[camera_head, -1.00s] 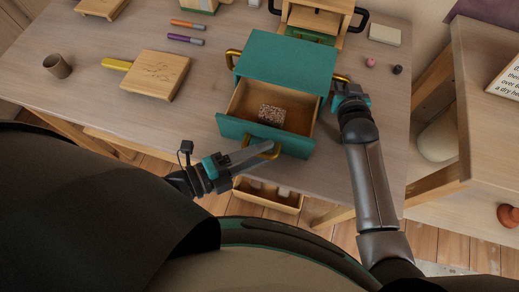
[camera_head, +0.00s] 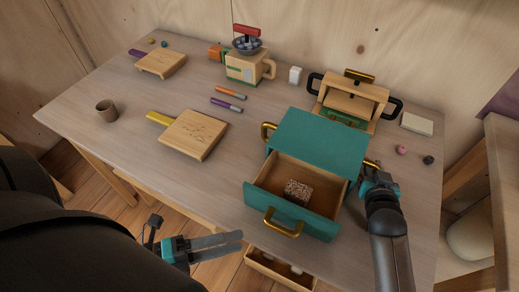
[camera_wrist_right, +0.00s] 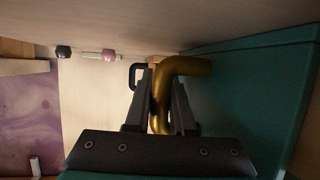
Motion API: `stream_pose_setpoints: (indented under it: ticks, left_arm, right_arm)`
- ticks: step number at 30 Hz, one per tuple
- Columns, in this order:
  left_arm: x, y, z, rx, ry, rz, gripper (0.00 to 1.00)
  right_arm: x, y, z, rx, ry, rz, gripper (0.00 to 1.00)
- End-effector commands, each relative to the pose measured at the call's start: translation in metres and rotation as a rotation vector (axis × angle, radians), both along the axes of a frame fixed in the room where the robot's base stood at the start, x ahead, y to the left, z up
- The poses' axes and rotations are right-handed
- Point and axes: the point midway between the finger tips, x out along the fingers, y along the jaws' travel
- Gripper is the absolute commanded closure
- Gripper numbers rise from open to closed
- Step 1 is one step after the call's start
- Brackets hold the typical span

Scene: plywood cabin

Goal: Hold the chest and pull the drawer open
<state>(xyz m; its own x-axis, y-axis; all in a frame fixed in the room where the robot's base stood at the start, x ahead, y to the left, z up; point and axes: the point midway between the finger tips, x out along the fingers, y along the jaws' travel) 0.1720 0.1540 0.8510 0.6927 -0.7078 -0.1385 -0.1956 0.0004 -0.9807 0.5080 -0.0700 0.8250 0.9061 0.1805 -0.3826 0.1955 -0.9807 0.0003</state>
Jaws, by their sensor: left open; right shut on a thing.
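The teal chest (camera_head: 318,136) stands near the front right of the table. Its drawer (camera_head: 290,222) is pulled out toward me, and a speckled block (camera_head: 298,191) lies inside. The drawer's gold handle (camera_head: 283,226) is free. My left gripper (camera_head: 240,241) is open and empty, to the left of the handle and apart from it. My right gripper (camera_head: 373,172) is at the chest's right side. In the right wrist view its fingers are shut on the gold side handle (camera_wrist_right: 163,95). Another gold side handle (camera_head: 268,131) is on the chest's left side.
Cutting boards (camera_head: 195,134), a brown cup (camera_head: 107,111) and markers (camera_head: 227,105) lie to the left. A wooden toy oven (camera_head: 352,100) with black handles stands behind the chest. An open lower drawer (camera_head: 262,266) shows below the table edge.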

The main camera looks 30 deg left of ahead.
Motion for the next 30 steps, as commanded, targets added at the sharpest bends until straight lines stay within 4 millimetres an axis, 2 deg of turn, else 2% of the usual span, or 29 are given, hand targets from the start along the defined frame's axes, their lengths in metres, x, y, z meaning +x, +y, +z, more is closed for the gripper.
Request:
stream_pose_setpoints:
  ticks: [14,15,24,30]
  left_arm:
    - [-0.0055,0.0059,0.0013,-0.001,-0.001,0.000,0.50]
    - [-0.0055,0.0058,0.0013,-0.001,-0.001,0.000,0.50]
    - [-0.0054,0.0057,0.0013,-0.001,-0.001,0.000,0.50]
    - [-0.0053,0.0056,0.0013,-0.001,-0.001,0.000,0.50]
  right_arm:
    - [0.0000,-0.0011,-0.0006,-0.002,0.002,-0.001,1.00]
    - [-0.0001,-0.0010,-0.0006,-0.002,0.002,-0.001,0.77]
    - [-0.0001,-0.0004,-0.0004,-0.001,0.001,-0.001,0.43]
    - [-0.0002,0.0003,-0.0001,0.000,0.000,0.001,0.43]
